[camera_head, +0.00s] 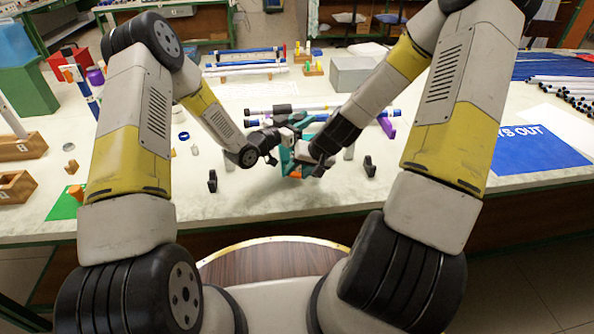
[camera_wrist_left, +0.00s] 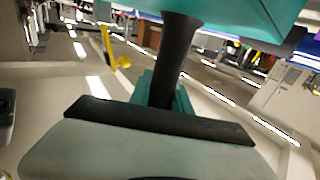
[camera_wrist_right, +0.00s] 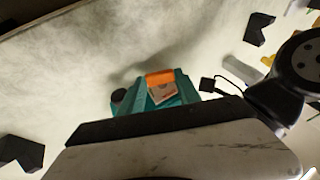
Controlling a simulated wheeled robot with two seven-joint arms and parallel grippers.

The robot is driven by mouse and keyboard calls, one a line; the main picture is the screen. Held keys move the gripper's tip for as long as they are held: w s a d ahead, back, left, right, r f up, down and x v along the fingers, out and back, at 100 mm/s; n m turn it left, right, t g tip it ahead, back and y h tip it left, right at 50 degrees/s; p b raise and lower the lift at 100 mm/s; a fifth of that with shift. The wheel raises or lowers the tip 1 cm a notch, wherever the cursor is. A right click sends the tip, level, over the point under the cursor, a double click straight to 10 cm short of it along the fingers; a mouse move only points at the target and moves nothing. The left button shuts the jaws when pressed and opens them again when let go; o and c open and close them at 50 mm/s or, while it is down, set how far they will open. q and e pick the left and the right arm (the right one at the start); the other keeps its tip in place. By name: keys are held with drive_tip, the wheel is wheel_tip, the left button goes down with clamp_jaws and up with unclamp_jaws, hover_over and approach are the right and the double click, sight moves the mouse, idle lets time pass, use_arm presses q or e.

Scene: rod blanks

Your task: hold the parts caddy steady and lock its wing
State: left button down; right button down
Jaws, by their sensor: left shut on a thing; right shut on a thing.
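The teal parts caddy (camera_head: 286,160) is between my two grippers over the middle of the table, mostly hidden by them in the head view. My left gripper (camera_head: 275,142) is shut on it from the left. My right gripper (camera_head: 318,158) is shut on it from the right. The left wrist view shows a teal part of the caddy (camera_wrist_left: 235,14) at the top and a dark post below it. The fingertips are hidden, and I cannot tell the wing's position.
Small black brackets (camera_head: 212,181) and (camera_head: 369,166) stand on the table on both sides. Rods on racks (camera_head: 245,68) lie behind. A blue printed sheet (camera_head: 535,150) is at the right, wooden boxes (camera_head: 22,148) at the left.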

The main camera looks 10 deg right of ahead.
drive_tip(key=shift+s+d+f+y, duration=0.15)
drive_tip(key=shift+s+f+y, duration=0.05)
drive_tip(key=shift+y, duration=0.3)
drive_tip(key=shift+w+r, duration=0.15)
drive_tip(key=c, duration=0.8)
unclamp_jaws()
drive_tip(key=shift+d, duration=0.1)
drive_tip(key=shift+c, duration=0.2)
